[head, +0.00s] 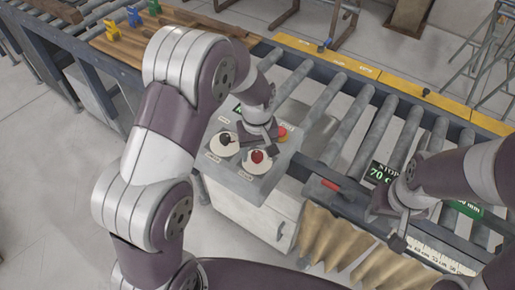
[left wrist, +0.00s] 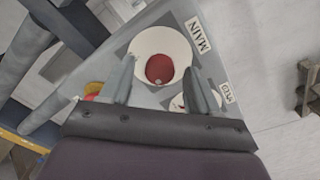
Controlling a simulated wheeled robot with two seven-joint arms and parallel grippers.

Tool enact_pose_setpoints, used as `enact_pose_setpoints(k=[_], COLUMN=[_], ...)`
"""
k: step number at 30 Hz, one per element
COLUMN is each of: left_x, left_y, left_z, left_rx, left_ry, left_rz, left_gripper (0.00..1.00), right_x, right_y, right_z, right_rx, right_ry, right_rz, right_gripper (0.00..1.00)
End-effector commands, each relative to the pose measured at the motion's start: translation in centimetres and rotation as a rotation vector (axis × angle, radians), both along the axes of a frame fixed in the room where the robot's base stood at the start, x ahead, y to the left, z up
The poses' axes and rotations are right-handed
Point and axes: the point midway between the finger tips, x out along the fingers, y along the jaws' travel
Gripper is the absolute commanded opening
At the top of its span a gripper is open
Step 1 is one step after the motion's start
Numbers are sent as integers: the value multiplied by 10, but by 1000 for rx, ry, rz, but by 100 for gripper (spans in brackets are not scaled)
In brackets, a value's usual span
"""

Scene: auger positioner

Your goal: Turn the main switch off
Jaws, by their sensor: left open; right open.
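The main switch is a red knob on a white round plate on the grey control panel (head: 243,182). The knob shows in the head view (head: 258,157) and in the left wrist view (left wrist: 160,68), beside a label reading MAIN. My left gripper (head: 259,143) is open over the panel, close to the knob. In the left wrist view its two fingers (left wrist: 165,88) stand apart, with the red knob seen between and beyond them; I see no contact. My right gripper (head: 396,230) is open over the roller conveyor, far from the switch.
A second white dial (head: 224,144) with a dark knob sits left of the main switch. A red and yellow button (left wrist: 92,90) lies close to my left gripper. A red-handled lever (head: 331,186) and the conveyor rollers (head: 345,130) are to the right.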

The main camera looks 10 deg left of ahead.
Motion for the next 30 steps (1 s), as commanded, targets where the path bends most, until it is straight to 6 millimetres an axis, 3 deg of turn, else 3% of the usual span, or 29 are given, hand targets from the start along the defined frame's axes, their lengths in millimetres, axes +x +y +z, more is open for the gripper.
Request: enact_pose_setpoints(k=[8, 14, 23, 30], left_x=[0, 0, 0, 0], left_y=[0, 0, 0, 0], left_z=[-4, -4, -4, -3], left_rx=[0, 0, 0, 0], left_ry=[-1, -1, -1, 0], left_rz=[0, 0, -27, -153], left_gripper=[61, 5, 5, 5], right_x=[0, 0, 0, 0], right_y=[0, 0, 0, 0], right_z=[0, 0, 1, 3], right_rx=[0, 0, 0, 0], right_ry=[0, 0, 0, 0], right_rz=[0, 0, 0, 0], right_gripper=[44, 44, 44, 44])
